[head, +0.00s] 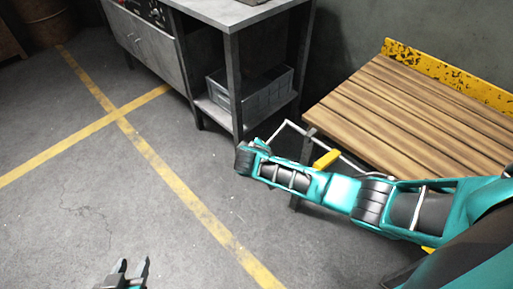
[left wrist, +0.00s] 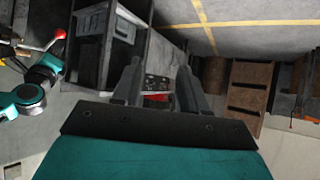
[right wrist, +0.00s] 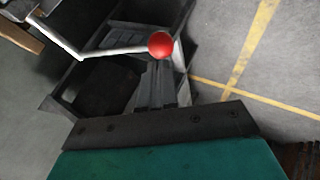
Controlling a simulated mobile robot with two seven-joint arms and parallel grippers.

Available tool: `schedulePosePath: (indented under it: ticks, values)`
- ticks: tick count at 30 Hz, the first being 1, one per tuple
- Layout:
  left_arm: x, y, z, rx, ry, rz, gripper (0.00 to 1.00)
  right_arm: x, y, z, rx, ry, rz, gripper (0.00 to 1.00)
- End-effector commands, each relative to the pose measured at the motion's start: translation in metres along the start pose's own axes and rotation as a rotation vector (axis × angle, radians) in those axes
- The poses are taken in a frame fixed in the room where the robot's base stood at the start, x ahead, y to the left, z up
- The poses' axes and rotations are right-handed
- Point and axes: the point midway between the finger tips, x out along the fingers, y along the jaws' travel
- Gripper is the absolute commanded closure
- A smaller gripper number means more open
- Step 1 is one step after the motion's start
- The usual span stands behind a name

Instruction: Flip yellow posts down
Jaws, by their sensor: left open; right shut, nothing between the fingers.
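A yellow post (head: 327,158) sticks out at the table's near edge, behind my right arm. Another yellow bit (head: 428,249) shows below that arm; I cannot tell what it is. A bent metal lever (right wrist: 105,51) ends in a red ball knob (right wrist: 160,44). My right gripper (right wrist: 158,68) is shut and empty, with its fingertips close to the knob; I cannot tell whether they touch. The knob also shows in the left wrist view (left wrist: 60,34). My left gripper (head: 134,262) is open and empty over the floor at the bottom of the head view.
A slatted wooden table (head: 390,105) with a worn yellow back edge (head: 445,72) stands at right. A grey metal bench (head: 235,14) holds a grey crate (head: 250,92) on its lower shelf. The floor at left, with yellow lines (head: 165,175), is clear.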

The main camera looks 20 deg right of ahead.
Motion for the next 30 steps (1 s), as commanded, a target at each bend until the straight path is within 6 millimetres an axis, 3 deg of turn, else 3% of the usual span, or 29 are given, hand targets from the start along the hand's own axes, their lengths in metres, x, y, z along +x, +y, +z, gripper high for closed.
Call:
schedulePosePath:
  ticks: [1, 3, 8, 12, 21, 30]
  values:
    - [0.011, 0.003, 0.006, -0.001, 0.012, 0.008, 0.57, 0.014, -0.012, 0.009, -0.02, 0.002, 0.036, 1.0]
    - [0.017, 0.007, 0.007, -0.006, 0.015, 0.02, 0.57, 0.022, -0.017, 0.014, -0.047, 0.009, 0.094, 1.0]
    - [0.028, 0.017, 0.01, -0.012, 0.022, 0.046, 0.57, 0.04, -0.025, 0.023, -0.106, 0.025, 0.216, 1.0]
    - [0.037, 0.017, 0.022, -0.013, 0.021, 0.047, 0.57, 0.052, -0.027, 0.029, -0.101, 0.025, 0.213, 1.0]
    - [0.047, 0.017, 0.037, -0.013, 0.022, 0.046, 0.57, 0.069, -0.029, 0.037, -0.102, 0.025, 0.211, 1.0]
    - [0.049, 0.017, 0.039, -0.013, 0.022, 0.046, 0.57, 0.073, -0.028, 0.039, -0.103, 0.025, 0.211, 1.0]
